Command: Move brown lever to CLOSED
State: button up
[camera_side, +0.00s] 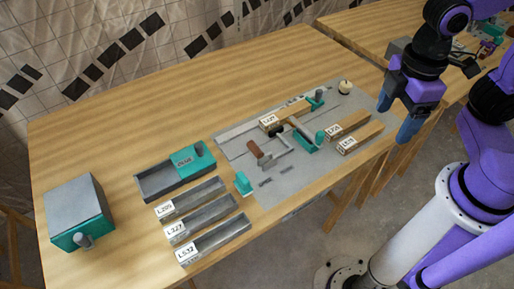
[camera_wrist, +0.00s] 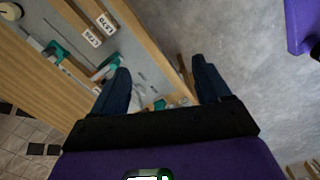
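The brown lever (camera_side: 254,149) shows in the side view as a short brown handle on a metal arm, at the left part of the grey panel (camera_side: 228,143). I cannot read any OPEN or CLOSED marking by it. My gripper (camera_side: 397,117) is off the panel's right end, above the table's right edge, well away from the lever. I cannot make out the brown lever clearly in the wrist view.
Wooden blocks with white labels (camera_side: 349,125) lie on the panel between my gripper and the lever. A black-knobbed lever (camera_side: 276,131) and teal holders (camera_side: 305,140) stand nearby.

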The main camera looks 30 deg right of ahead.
jog(key=w+a+n+h, duration=0.2)
jog(key=w+a+n, duration=0.1)
jog(key=w+a, duration=1.05)
jog(key=n+h, duration=0.2)
send_near(256, 146)
jog(key=x, duration=1.2)
jog(key=c, duration=1.4)
